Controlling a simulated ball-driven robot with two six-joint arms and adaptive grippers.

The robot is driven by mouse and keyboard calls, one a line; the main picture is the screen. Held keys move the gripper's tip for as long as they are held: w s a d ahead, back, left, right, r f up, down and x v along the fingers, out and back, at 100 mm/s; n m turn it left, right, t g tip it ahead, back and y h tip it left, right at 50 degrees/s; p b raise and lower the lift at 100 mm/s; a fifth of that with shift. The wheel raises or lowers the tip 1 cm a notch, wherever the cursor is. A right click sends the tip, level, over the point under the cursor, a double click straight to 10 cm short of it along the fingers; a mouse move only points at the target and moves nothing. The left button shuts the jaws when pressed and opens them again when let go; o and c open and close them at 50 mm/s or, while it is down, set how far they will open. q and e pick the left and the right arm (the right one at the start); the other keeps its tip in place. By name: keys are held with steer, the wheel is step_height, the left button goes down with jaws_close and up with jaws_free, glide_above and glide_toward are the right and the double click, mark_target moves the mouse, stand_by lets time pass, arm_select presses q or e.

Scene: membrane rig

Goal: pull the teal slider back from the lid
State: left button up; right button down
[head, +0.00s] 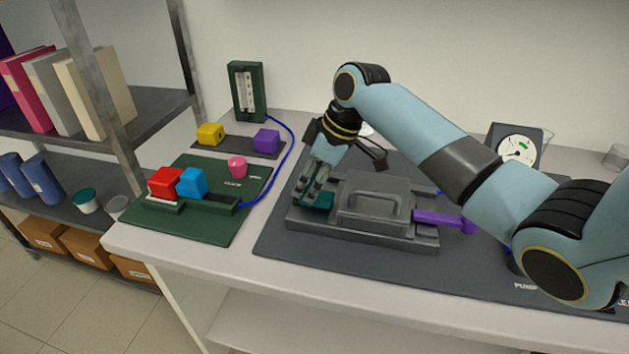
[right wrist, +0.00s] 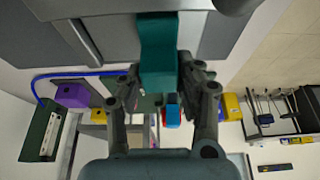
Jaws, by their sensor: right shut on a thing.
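The teal slider (head: 318,201) sits at the left end of the grey rig, beside the grey lid (head: 374,196) with its raised handle. My right gripper (head: 317,188) reaches down from above and is shut on the slider. In the right wrist view the teal slider (right wrist: 158,55) lies between the two fingers (right wrist: 160,75). The gripper hides part of the slider in the head view, and I cannot tell the exact gap between slider and lid. A purple slider (head: 440,220) sticks out of the rig's right side. My left gripper is not in view.
The rig stands on a dark mat (head: 275,240). To its left, a green board (head: 205,222) carries a red block (head: 165,184), a blue block (head: 192,184) and a pink piece (head: 237,167). A dial gauge (head: 516,149) stands at the back right.

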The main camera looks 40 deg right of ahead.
mark_target(323, 195)
steer(key=shift+w+a, duration=0.6)
steer(key=shift+w, duration=0.1)
steer(key=c, duration=1.2)
jaws_free()
steer(key=shift+c, duration=0.2)
steer(key=o, duration=0.4)
steer(key=shift+w+a, duration=0.1)
steer(key=shift+c, duration=0.2)
steer(key=v, duration=1.2)
steer(key=shift+f, duration=0.1)
